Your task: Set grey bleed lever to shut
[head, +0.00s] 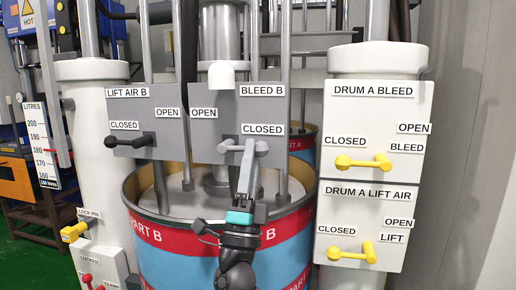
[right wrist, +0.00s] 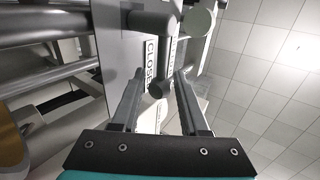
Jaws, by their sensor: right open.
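The grey bleed lever (head: 261,147) sits on the grey BLEED B panel (head: 205,128), below the CLOSED label and roughly level. My right gripper (head: 248,150) is in front of it, coming up from below, and hides part of it. In the right wrist view my right gripper (right wrist: 157,82) is open, one finger to each side. The round end of a grey lever part (right wrist: 160,89) shows between the fingertips, with a gap visible around it. I cannot tell whether either finger touches it. My left gripper is not in view.
A black lever (head: 130,140) on the LIFT AIR B panel is just left. Yellow levers (head: 362,162) are on the Drum A panels at right. The blue and red drum (head: 170,255) stands below, behind my right arm. Vertical grey rods rise near the panel.

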